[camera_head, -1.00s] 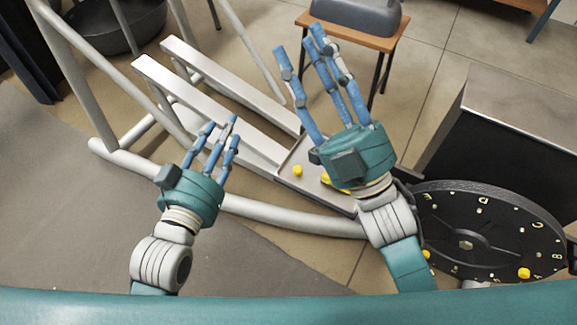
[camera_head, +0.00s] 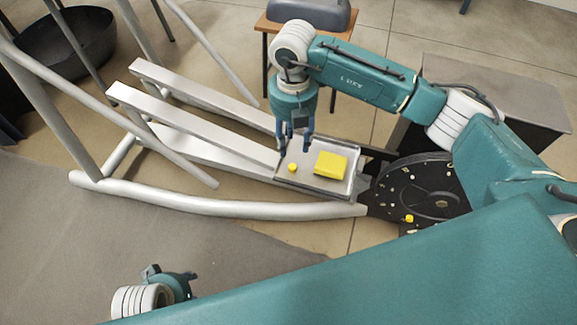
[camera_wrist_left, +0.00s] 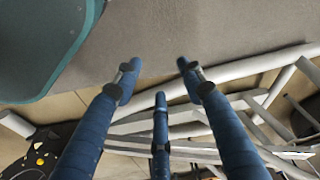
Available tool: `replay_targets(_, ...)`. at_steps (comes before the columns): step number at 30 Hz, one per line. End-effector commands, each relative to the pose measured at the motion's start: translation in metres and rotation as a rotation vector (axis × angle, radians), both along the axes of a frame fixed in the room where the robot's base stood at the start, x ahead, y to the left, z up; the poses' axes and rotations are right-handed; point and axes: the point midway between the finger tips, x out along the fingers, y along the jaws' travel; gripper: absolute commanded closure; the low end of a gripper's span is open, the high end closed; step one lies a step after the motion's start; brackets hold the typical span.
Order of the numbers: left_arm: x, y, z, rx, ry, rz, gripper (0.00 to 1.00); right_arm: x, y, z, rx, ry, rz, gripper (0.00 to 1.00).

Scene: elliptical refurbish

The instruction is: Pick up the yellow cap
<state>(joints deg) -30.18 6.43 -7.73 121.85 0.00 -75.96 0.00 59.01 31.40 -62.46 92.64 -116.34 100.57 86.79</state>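A small round yellow cap (camera_head: 292,168) lies on the left part of a shallow metal tray (camera_head: 325,188). My right gripper (camera_head: 294,147) points down over the tray's back left part, just behind the cap in the head view. Its blue fingers are spread and hold nothing; whether they touch the tray is unclear. Another small yellow cap (camera_head: 409,218) sits on the black dial disc. My left gripper's wrist (camera_head: 165,285) is low at the left in the head view, fingers hidden there. In the left wrist view my left gripper (camera_wrist_left: 158,75) has its fingers apart and empty.
A yellow block (camera_head: 330,165) lies on the tray, right of the cap. The black disc (camera_head: 440,180) stands right of the tray. White frame rails (camera_head: 190,118) run up to the tray's left side. A wooden stool (camera_head: 330,22) stands behind.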

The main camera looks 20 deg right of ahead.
Motion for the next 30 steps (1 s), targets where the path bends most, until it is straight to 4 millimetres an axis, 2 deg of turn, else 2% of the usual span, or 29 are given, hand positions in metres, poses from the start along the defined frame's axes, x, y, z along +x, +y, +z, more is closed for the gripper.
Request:
replay_targets(1,0.001,0.000,0.003,0.000,-0.006,0.000,0.60,-0.002,0.000,-0.013,0.000,0.005,0.001,0.60)
replay_targets(3,0.000,0.000,0.010,-0.001,-0.009,0.001,0.60,-0.001,0.001,-0.023,0.002,0.003,0.002,0.60)
replay_targets(11,-0.001,0.001,0.024,-0.002,-0.017,0.002,0.60,-0.002,0.002,-0.045,0.005,0.002,0.005,0.60)
replay_targets(19,-0.005,0.002,0.052,-0.002,-0.033,0.003,0.60,-0.007,0.002,-0.084,0.007,0.003,0.005,0.60)
replay_targets(23,-0.007,0.002,0.059,-0.001,-0.034,0.004,0.60,-0.006,0.002,-0.092,0.006,0.002,0.006,0.60)
replay_targets(29,-0.007,0.002,0.060,-0.001,-0.034,0.004,0.60,-0.006,0.002,-0.092,0.007,0.001,0.006,0.60)
replay_targets(30,-0.007,0.002,0.060,-0.001,-0.034,0.004,0.60,-0.006,0.002,-0.092,0.007,0.001,0.006,0.64)
